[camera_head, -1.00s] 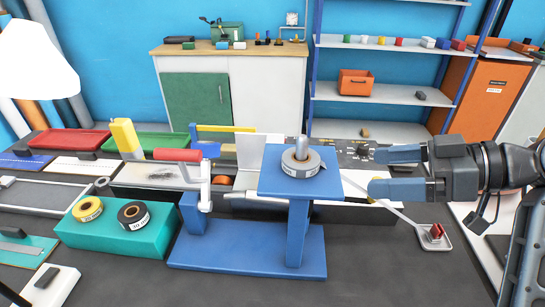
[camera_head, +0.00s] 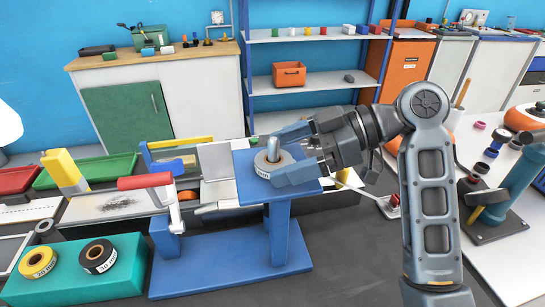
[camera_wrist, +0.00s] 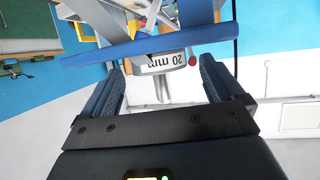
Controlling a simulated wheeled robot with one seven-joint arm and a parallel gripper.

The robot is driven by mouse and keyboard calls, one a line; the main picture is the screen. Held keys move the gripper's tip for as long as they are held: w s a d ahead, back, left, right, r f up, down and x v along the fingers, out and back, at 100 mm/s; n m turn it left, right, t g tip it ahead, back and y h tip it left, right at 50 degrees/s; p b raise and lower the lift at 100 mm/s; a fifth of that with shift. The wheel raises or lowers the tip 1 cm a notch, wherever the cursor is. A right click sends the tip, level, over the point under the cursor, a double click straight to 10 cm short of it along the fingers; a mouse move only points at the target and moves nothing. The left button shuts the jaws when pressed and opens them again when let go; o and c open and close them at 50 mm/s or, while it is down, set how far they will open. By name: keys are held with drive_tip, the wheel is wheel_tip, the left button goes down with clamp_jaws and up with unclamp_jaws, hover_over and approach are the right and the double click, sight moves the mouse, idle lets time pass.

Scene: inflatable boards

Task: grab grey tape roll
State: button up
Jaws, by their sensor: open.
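The grey tape roll (camera_head: 266,163) sits around an upright peg on the blue stand's square top (camera_head: 246,187) in the head view. In the wrist view the roll (camera_wrist: 163,63) shows upside down, with a white label reading 20 mm. My gripper (camera_head: 279,157) is open at the stand top, its blue fingers reaching in from the right on either side of the roll. In the wrist view the roll lies ahead, between my gripper's fingers (camera_wrist: 162,82). Whether a finger touches it I cannot tell.
A yellow roll (camera_head: 38,263) and a black roll (camera_head: 98,256) lie on a teal block (camera_head: 125,278) at the lower left. A red-handled tool (camera_head: 146,182) stands left of the blue stand. A shelf with an orange bin (camera_head: 289,74) is behind.

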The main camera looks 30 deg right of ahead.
drive_tip(key=shift+w+a+f, duration=0.25)
drive_tip(key=shift+a, duration=0.2)
drive_tip(key=shift+c, duration=0.3)
drive_tip(key=c, duration=1.1)
